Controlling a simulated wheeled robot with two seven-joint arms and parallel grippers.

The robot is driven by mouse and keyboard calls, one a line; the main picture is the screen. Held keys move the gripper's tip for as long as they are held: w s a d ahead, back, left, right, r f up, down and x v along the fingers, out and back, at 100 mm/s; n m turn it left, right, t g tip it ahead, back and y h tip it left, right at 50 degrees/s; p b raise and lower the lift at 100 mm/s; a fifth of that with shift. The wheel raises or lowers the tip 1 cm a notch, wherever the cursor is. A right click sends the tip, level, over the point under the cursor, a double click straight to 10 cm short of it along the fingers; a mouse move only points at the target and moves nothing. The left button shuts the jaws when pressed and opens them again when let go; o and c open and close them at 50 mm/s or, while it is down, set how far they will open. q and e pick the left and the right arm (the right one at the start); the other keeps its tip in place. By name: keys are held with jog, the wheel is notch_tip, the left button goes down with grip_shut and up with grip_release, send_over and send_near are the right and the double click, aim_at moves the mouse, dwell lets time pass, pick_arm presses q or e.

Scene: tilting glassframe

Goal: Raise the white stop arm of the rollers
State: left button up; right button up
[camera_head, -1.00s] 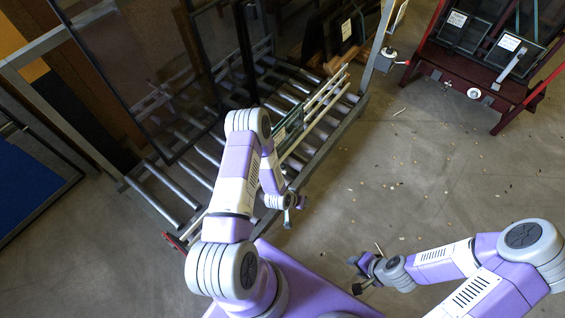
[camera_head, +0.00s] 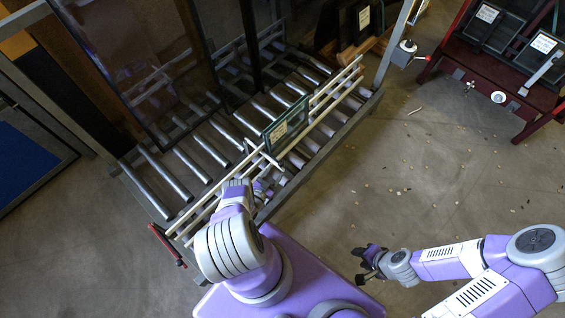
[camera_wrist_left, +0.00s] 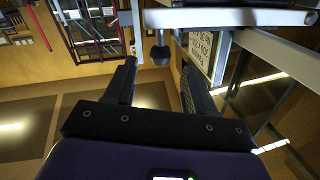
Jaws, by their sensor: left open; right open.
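White bars (camera_head: 338,88), which look like the stop arm, run along the front side of the rollers (camera_head: 165,175). A small framed sign (camera_head: 285,124) hangs on them near the middle. My left gripper (camera_head: 264,188) is at the front side of the roller frame, just below the sign, partly hidden by my arm. In the left wrist view its fingers (camera_wrist_left: 158,78) are open, with a dark knob (camera_wrist_left: 160,54) showing between or beyond them. I cannot tell whether they touch it. A pale bar (camera_wrist_left: 230,18) crosses above. My right gripper (camera_head: 363,264) is open and empty, over the floor.
A dark glass frame (camera_head: 130,45) stands over the rollers. A red rack (camera_head: 480,75) stands at the far right. The floor between is clear apart from small debris.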

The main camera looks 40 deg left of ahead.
aim_at(281, 163)
pick_arm(q)
jog(key=w, duration=0.4)
jog(key=w+b, duration=0.1)
jog(key=w, duration=0.1)
jog(key=shift+a, duration=0.35)
jog(key=shift+c, duration=0.3)
grip_shut()
